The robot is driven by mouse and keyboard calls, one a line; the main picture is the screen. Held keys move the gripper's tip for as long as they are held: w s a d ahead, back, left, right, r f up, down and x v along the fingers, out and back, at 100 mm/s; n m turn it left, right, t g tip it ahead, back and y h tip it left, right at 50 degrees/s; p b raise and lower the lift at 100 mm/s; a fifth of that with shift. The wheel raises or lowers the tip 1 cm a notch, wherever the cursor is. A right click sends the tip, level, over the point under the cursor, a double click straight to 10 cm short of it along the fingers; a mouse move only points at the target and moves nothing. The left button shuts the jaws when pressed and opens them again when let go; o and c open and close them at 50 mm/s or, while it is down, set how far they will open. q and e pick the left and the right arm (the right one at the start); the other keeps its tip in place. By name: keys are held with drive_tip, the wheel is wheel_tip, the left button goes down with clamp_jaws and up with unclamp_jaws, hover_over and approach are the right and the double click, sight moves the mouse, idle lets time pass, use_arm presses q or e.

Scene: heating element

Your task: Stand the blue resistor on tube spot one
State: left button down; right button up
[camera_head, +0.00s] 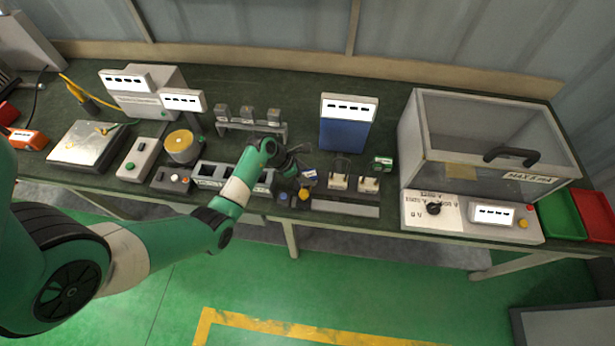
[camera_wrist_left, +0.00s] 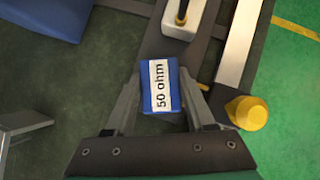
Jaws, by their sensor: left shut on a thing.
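The blue resistor (camera_head: 309,178) is a small blue block with a white label. The label reads "50 ohm" in the left wrist view (camera_wrist_left: 160,87). My left gripper (camera_wrist_left: 158,95) is shut on it, with one finger on each side; in the head view the gripper (camera_head: 304,170) is over the front part of the bench. The resistor's underside and its gap to the bench are hidden. Two pale socket blocks (camera_head: 338,182) (camera_head: 369,185) stand just right of it. I cannot tell which place is tube spot one. My right gripper is not in view.
A yellow knob (camera_head: 304,194) sits near the resistor, also in the left wrist view (camera_wrist_left: 246,113). A blue meter (camera_head: 346,130) stands behind the sockets. A clear-sided case (camera_head: 480,130) stands right. A rack with grey blocks (camera_head: 248,116) is behind my arm.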

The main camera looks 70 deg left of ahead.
use_arm(q)
drive_tip(key=shift+c, duration=1.3)
unclamp_jaws()
drive_tip(key=shift+s+r, duration=0.1)
drive_tip(key=shift+r, duration=0.3)
drive_tip(key=p+v, duration=0.4)
drive_tip(key=v, duration=0.7)
drive_tip(key=shift+p, duration=0.35)
drive_tip(key=shift+s+r, duration=0.1)
